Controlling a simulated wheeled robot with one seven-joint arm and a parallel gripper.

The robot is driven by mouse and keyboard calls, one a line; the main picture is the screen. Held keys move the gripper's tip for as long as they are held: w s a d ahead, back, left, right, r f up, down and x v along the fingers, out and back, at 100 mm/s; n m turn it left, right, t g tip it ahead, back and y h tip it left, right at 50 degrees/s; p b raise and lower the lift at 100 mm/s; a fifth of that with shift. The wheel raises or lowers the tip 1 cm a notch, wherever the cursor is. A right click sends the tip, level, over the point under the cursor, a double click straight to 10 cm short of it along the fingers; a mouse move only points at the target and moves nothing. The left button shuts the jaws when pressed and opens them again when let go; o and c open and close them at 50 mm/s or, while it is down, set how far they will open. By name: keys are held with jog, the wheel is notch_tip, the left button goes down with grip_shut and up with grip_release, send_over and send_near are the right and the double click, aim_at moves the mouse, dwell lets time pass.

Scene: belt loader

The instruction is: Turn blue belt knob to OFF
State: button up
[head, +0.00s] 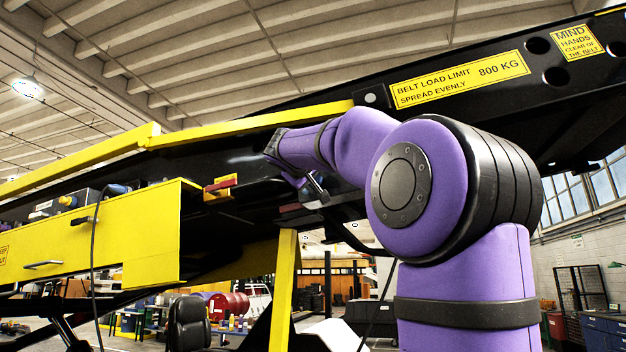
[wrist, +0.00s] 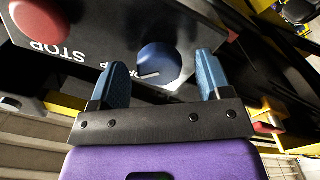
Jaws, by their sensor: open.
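The blue belt knob (wrist: 160,63) shows in the wrist view on a dark panel (wrist: 105,45), round, with a pale pointer line near its lower left edge. Lettering beside it is partly hidden by my gripper's left finger. My gripper (wrist: 161,80) is open, its two blue fingers on either side of the knob's lower part in the picture. I cannot tell whether they touch it. In the head view my gripper (head: 308,188) is small and partly hidden by my arm, beside the black loader body; the blue knob cannot be made out there.
A red STOP button (wrist: 40,22) sits left of the knob on the same panel. The black belt boom (head: 330,110) runs above.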

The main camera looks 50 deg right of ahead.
jog(key=shift+w+d, duration=0.15)
jog(key=shift+d, duration=0.35)
jog(key=c, duration=0.9)
jog(key=shift+n, duration=4.3)
